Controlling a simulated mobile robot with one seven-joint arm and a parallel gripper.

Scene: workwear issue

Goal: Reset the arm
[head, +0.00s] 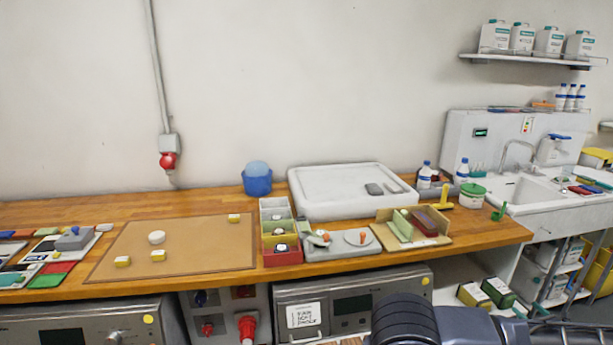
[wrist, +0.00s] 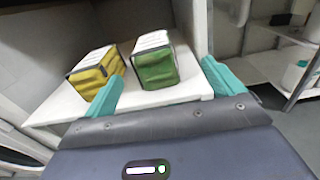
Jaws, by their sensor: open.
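My gripper (wrist: 163,72) shows in the wrist view with its two teal fingers spread wide apart and nothing held between them. Beyond the fingers, a yellow box (wrist: 92,72) and a green box (wrist: 157,68) with white tops stand on a white shelf (wrist: 60,108). In the head view, my dark arm is low at the bottom right, in front of the bench. The yellow box (head: 472,295) and green box (head: 497,292) also show there, under the worktop. I cannot make out the fingers clearly in the head view.
The wooden worktop (head: 350,265) holds a brown mat (head: 195,250) with small blocks, a tricolour bin set (head: 282,257), a white tray (head: 330,210) and a tan holder (head: 435,240). A sink (head: 535,190) stands at right. Appliances (head: 350,305) sit below the worktop.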

